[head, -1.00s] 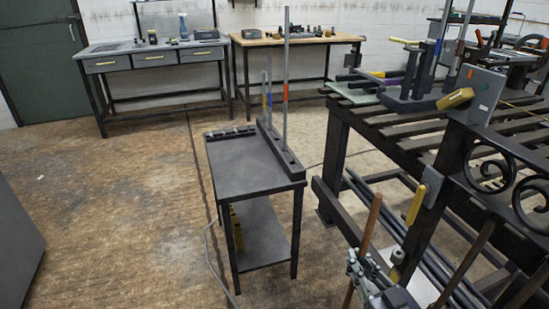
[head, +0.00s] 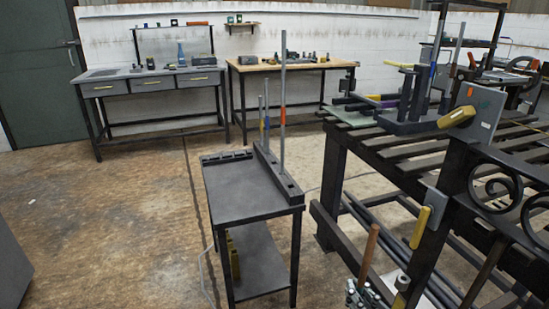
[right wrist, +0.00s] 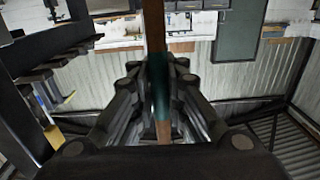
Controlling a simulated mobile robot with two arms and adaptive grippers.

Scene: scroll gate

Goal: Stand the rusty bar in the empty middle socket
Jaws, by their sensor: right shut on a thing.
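The rusty bar (head: 369,252) is a thin brown rod, upright and slightly tilted, at the lower right of the head view. My right gripper (head: 368,297) is shut around it, partly cut off by the bottom edge. In the right wrist view the bar (right wrist: 154,30) runs between the closed fingers (right wrist: 160,95), with a teal band at the grip. A dark socket rail (head: 281,179) lies along the right side of a small cart. Grey bars stand in it, the tallest (head: 283,100) with an orange band. Which hole is the middle socket is too small to tell. My left gripper is not in view.
The cart top (head: 240,190) is mostly bare. A heavy slatted bench (head: 335,165) with a scroll gate panel (head: 500,195) fills the right, close to the held bar. Floor is free left of the cart. Workbenches (head: 160,75) stand along the back wall.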

